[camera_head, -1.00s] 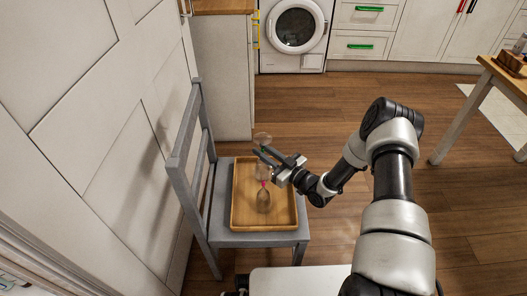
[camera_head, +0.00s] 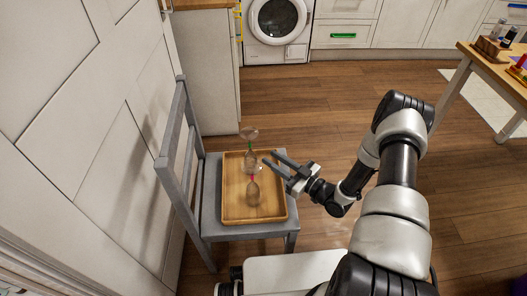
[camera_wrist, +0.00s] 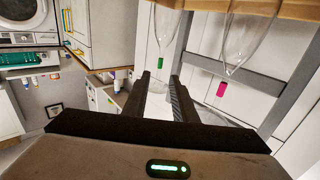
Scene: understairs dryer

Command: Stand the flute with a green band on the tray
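The flute with a green band (camera_head: 249,143) stands upside down at the far part of the wooden tray (camera_head: 230,207), its bowl down and its foot up. In the wrist view, itself upside down, its green band (camera_wrist: 159,63) lines up with the gap between my fingers. A second flute with a pink band (camera_head: 253,190) is also inverted, nearer on the tray; it shows in the wrist view too (camera_wrist: 221,89). My gripper (camera_head: 270,158) is open and empty, just right of the green-banded flute and apart from it. The clear rims are hard to make out.
The tray lies on a grey chair (camera_head: 210,215), whose backrest (camera_head: 175,130) rises on the left beside a panelled wall. A cabinet (camera_head: 205,75) and a washing machine (camera_head: 277,30) are behind. Open wooden floor (camera_head: 320,115) lies to the right, with a table (camera_head: 485,65) farther off.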

